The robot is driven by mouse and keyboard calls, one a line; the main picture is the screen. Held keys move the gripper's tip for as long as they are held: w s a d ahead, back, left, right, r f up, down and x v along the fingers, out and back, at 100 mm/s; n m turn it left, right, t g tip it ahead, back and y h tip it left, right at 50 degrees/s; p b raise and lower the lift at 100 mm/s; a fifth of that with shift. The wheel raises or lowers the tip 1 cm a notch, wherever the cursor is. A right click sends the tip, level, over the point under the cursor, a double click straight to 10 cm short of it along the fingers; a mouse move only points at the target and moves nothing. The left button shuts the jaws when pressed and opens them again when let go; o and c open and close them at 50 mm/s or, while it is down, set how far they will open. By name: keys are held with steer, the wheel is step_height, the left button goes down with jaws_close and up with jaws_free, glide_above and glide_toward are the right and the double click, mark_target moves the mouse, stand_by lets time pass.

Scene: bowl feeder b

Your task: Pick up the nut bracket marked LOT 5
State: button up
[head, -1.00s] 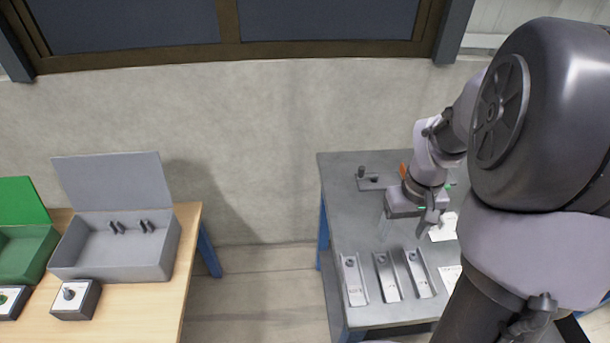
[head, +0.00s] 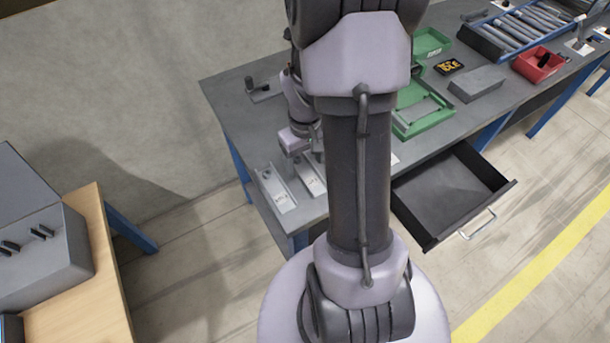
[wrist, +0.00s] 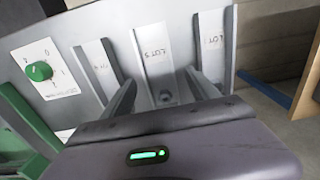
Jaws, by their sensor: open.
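The nut bracket marked LOT 5 (wrist: 155,50) is a grey channel-shaped piece, the middle of three in the wrist view. Its nut (wrist: 166,97) shows near its close end. My gripper (wrist: 161,78) is open, with one finger on each side of this bracket's close end; I cannot tell whether they touch it. In the head view the bracket (head: 311,180) lies on the grey bench, partly covered by my arm and gripper.
One bracket (wrist: 213,42) lies to the right, another (wrist: 100,68) to the left, close by. A green-knob dial plate (wrist: 40,70) is farther left. Green trays (head: 425,112), an open drawer (head: 450,190) and a wooden table (head: 85,270) also show in the head view.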

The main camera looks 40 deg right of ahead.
steer(key=shift+f, duration=0.9)
steer(key=shift+r, duration=0.2)
jaws_close()
